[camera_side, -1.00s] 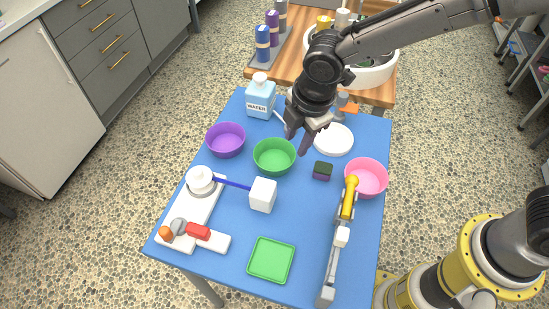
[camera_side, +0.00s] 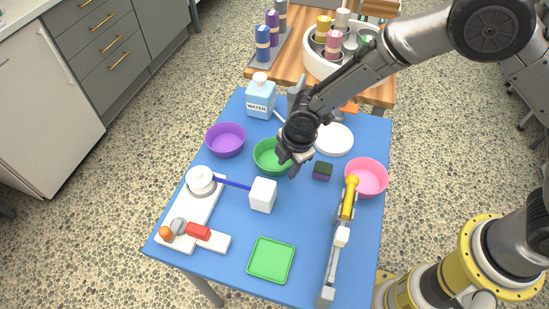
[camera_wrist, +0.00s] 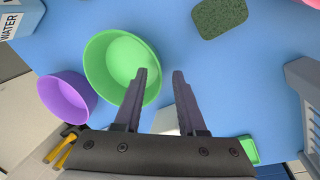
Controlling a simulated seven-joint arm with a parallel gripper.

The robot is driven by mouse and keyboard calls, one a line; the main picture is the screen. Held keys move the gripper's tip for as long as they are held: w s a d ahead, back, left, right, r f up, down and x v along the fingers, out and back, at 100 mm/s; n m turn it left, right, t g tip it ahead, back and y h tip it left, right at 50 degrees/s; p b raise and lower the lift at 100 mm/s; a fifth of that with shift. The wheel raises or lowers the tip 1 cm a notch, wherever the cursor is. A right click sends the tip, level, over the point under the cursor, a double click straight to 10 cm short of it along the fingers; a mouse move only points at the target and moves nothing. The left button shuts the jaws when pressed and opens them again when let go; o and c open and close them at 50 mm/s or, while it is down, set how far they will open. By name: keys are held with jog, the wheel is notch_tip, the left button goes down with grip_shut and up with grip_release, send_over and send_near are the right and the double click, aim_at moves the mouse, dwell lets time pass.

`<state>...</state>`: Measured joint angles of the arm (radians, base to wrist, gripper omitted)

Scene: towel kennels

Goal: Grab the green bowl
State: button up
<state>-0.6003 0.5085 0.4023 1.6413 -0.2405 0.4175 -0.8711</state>
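The green bowl (camera_side: 268,154) stands upright on the blue table, between the purple bowl and the dark sponge. In the wrist view the green bowl (camera_wrist: 112,62) is just beyond and left of my fingers, with the left fingertip overlapping its right rim. My gripper (camera_side: 287,166) is low at the bowl's right side in the side view, hiding part of that rim. I cannot tell whether a finger touches the rim.
A purple bowl (camera_side: 226,140) is left of the green bowl and a pink bowl (camera_side: 368,179) is to the right. A sponge (camera_side: 322,171), a white block (camera_side: 263,195), a white plate (camera_side: 335,139) and a water bottle (camera_side: 260,97) are near. A green square tray (camera_side: 271,259) lies in front.

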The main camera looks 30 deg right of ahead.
jog(key=shift+w+f, duration=0.1)
jog(key=shift+f, duration=0.25)
jog(key=shift+c, duration=0.2)
grip_shut()
dwell(1.0)
